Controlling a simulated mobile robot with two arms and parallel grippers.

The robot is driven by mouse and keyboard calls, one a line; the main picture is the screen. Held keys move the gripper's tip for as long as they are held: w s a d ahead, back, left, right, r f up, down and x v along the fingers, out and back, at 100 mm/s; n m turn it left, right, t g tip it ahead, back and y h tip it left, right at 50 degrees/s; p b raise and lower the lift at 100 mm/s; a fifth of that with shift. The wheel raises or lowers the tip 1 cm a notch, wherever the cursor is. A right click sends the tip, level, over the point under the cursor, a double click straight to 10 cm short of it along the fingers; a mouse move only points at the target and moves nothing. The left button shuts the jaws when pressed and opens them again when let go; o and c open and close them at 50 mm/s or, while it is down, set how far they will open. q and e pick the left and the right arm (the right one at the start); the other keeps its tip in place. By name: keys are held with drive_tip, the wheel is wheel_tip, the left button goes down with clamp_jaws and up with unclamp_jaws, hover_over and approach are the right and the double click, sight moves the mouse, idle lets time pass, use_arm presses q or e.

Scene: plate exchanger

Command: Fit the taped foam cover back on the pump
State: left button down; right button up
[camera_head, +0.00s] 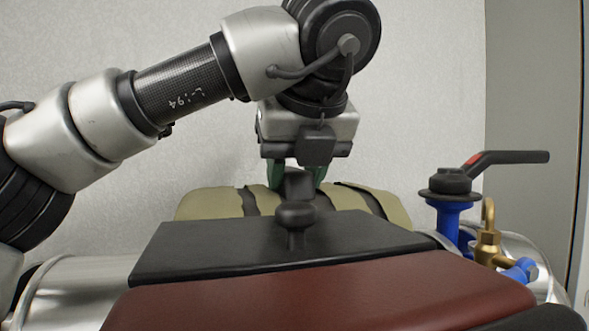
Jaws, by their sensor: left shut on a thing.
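The foam cover (217,204) is beige-olive with dark tape bands and shows behind a dark plate. My left gripper (297,180) comes down from above, and its green fingers are shut on a dark grip piece at the top middle of the cover. The cover's lower part is hidden behind the plate, so I cannot tell whether it is seated or held clear. I cannot make out the pump with certainty. My right gripper is out of view.
The black plate (200,249) with a knob (295,217) and a reddish-brown surface (330,293) fill the foreground. At right stand a blue valve (448,222) with a black lever (510,158) and a brass fitting (487,245). Silver piping (75,287) runs at left. A pale wall closes the back.

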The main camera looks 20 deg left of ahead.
use_arm(q)
drive_tip(key=shift+f, duration=0.25)
drive_tip(key=shift+f+b, duration=0.75)
drive_tip(key=shift+b, duration=0.1)
drive_tip(key=c, duration=0.6)
unclamp_jaws()
drive_tip(key=shift+o, duration=0.4)
drive_tip(key=o, duration=0.5)
drive_tip(key=shift+r, duration=0.1)
